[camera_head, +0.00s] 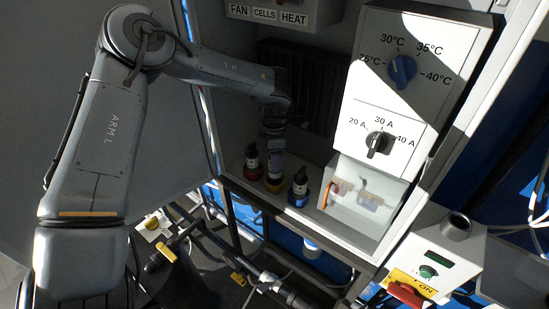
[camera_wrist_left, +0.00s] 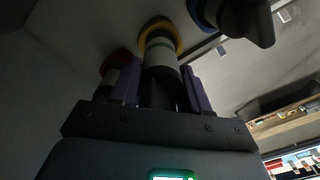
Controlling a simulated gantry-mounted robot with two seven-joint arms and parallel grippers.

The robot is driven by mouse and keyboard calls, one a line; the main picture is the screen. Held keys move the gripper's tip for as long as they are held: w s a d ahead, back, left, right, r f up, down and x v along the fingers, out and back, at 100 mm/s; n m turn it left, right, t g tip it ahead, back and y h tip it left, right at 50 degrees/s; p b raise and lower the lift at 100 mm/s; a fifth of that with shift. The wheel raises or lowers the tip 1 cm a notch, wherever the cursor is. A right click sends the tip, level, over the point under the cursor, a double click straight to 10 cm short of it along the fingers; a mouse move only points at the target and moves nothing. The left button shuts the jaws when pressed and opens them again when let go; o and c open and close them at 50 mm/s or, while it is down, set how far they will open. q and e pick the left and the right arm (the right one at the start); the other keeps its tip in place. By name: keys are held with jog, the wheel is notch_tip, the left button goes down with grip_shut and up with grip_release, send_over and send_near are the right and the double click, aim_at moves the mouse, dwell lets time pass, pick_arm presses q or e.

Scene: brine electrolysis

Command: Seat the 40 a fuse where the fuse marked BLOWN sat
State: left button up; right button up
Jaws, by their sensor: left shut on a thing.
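My left gripper (camera_head: 274,162) reaches down into the cabinet and is shut on the yellow-ringed fuse (camera_head: 274,186). In the left wrist view the two purple fingers (camera_wrist_left: 163,88) stand either side of this fuse (camera_wrist_left: 158,50), with its yellow ring at the far end. The fuse appears to stand on the shelf. A red-ringed fuse (camera_head: 253,163) stands to its left and a blue-ringed fuse (camera_head: 298,189) to its right. The red one (camera_wrist_left: 115,70) and blue one (camera_wrist_left: 200,15) also show in the left wrist view. Ratings and any BLOWN mark are unreadable. My right gripper is out of view.
A clear-fronted box (camera_head: 368,205) with an orange part inside stands right of the fuses, below the dial panel (camera_head: 395,90). A control box (camera_head: 435,255) with a red lever (camera_head: 405,294) is at lower right. Pipes and cables lie below the shelf.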

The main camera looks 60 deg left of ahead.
pick_arm(q)
jog(key=shift+f, duration=0.2)
jog(key=shift+f+b, duration=0.35)
jog(key=shift+b, duration=0.1)
dwell(0.6)
jog(key=shift+f, duration=0.25)
dwell(0.4)
jog(key=shift+f+b, duration=0.35)
jog(key=shift+b, duration=0.2)
dwell(0.4)
jog(key=shift+f+b, duration=0.4)
jog(key=shift+f, duration=0.05)
jog(key=shift+f, duration=0.2)
dwell(0.9)
jog(key=shift+f+b, duration=0.35)
jog(key=shift+b, duration=0.15)
